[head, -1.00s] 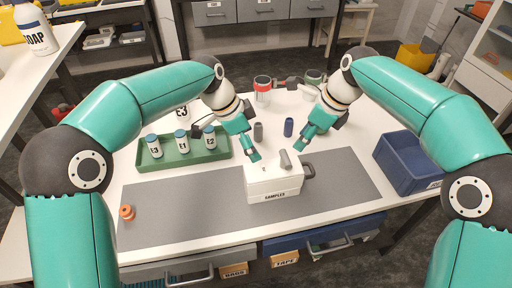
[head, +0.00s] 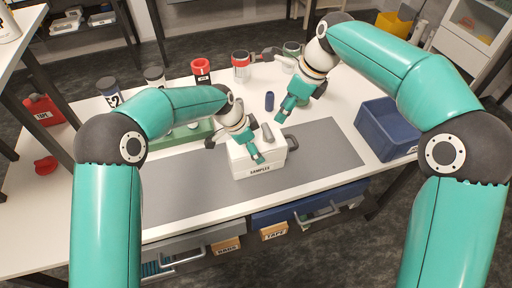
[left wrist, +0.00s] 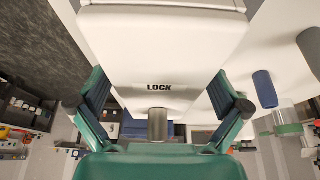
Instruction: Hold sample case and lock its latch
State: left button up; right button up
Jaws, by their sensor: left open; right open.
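My left gripper (head: 257,158) is open over the case's top left. In the left wrist view the case (left wrist: 165,45) bears the word LOCK, with a short metal cylinder (left wrist: 157,124) below it, between the open fingers. I cannot tell whether the fingers touch the case. My right gripper (head: 281,117) is open and apart, behind the case.
A blue bin (head: 385,130) stands to the right. A blue cylinder (head: 269,101) stands behind the case. A green tray (head: 180,137) is partly hidden by my left arm. Red-lidded jars (head: 241,66) stand at the back. The mat (head: 330,150) is clear right of the case.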

pick_arm(q)
jog(key=shift+w+d+f, duration=0.1)
jog(key=shift+d+f, duration=0.15)
jog(key=shift+f, duration=0.4)
jog(key=c, duration=1.4)
jog(key=shift+c, duration=0.2)
